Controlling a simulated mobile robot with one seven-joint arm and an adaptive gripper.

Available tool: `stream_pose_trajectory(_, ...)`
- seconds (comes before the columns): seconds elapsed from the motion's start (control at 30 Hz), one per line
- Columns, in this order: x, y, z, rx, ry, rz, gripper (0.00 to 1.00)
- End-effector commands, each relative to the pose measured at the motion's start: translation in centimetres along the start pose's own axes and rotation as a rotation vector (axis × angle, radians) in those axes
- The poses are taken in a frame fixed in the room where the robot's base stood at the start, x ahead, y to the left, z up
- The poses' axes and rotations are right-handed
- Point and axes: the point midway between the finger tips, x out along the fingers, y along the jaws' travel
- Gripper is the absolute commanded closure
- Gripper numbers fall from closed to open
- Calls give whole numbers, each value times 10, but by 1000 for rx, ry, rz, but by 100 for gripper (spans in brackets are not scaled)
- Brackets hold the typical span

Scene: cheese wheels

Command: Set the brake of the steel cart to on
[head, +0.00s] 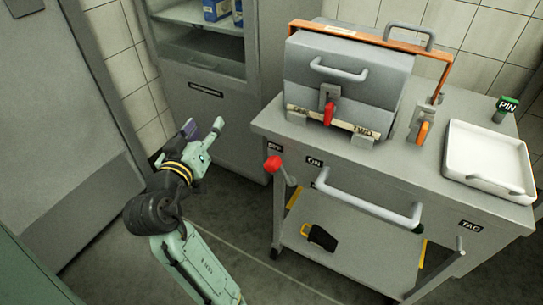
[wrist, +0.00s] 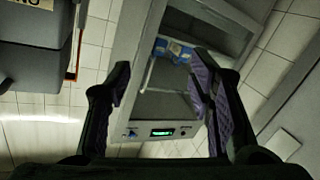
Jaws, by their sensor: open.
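The steel cart (head: 330,215) stands at the right in the head view. Its brake lever has a red knob (head: 273,163) at the cart's front left corner. The knob sits just below the OFF label (head: 275,147), and the ON label (head: 314,162) is to its right. My gripper (head: 204,129) is to the left of the cart, apart from the lever, with nothing between its fingers. In the wrist view my gripper (wrist: 161,88) is open and points at a glass-fronted cabinet; the brake lever does not show there.
A grey lidded box (head: 345,80) with a red latch stands on the cart, beside a white tray (head: 487,155). The push handle (head: 370,205) juts out right of the lever. A cabinet (head: 205,85) stands behind my gripper. Floor between gripper and cart is clear.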

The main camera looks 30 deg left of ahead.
Motion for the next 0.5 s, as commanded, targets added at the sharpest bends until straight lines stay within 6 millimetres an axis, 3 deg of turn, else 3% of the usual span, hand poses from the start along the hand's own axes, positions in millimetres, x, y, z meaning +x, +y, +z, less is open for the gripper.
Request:
stream_pose_trajectory(0.03, -5, 10, 28, -34, -113, 73, 52)
stream_pose_trajectory(0.1, -17, 28, 65, -63, -245, 181, 52)
stream_pose_trajectory(0.2, -35, 46, 100, -87, -371, 299, 52)
stream_pose_trajectory(0.37, -49, 60, 121, -95, -448, 383, 52)
stream_pose_trajectory(0.5, -37, 67, 128, -96, -453, 389, 52)
